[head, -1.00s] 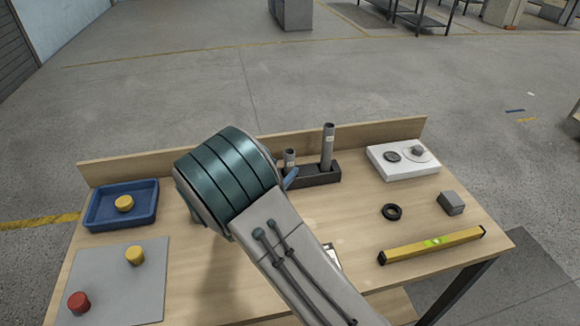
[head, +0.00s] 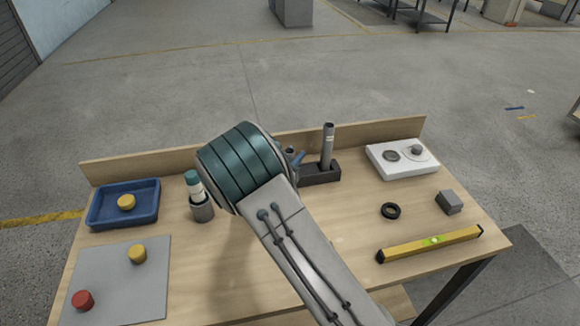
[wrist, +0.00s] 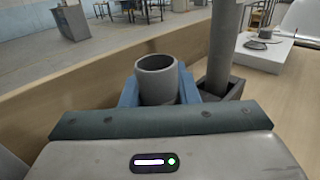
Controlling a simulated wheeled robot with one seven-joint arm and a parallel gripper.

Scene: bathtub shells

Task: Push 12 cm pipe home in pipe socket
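In the wrist view, a short grey pipe (wrist: 157,82) with a thick open rim stands upright between the blue fingers of my gripper (wrist: 158,95). The fingers flank it closely on both sides; whether they press on it is unclear. In the head view my arm hides most of this pipe, and a blue fingertip of my gripper (head: 296,157) shows beside the dark holder. A taller grey pipe (head: 327,147) stands upright in that dark holder (head: 321,174), to the right. The short pipe's lower end is hidden, and I cannot clearly identify the pipe socket.
A white block (head: 378,166) with a dark ring and grey knob stands back right. A black ring (head: 390,211), grey block (head: 449,202) and yellow level (head: 430,244) lie right. Left are a grey cup (head: 202,210) holding a teal-capped item, a blue tray (head: 98,218) and a grey mat (head: 110,281).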

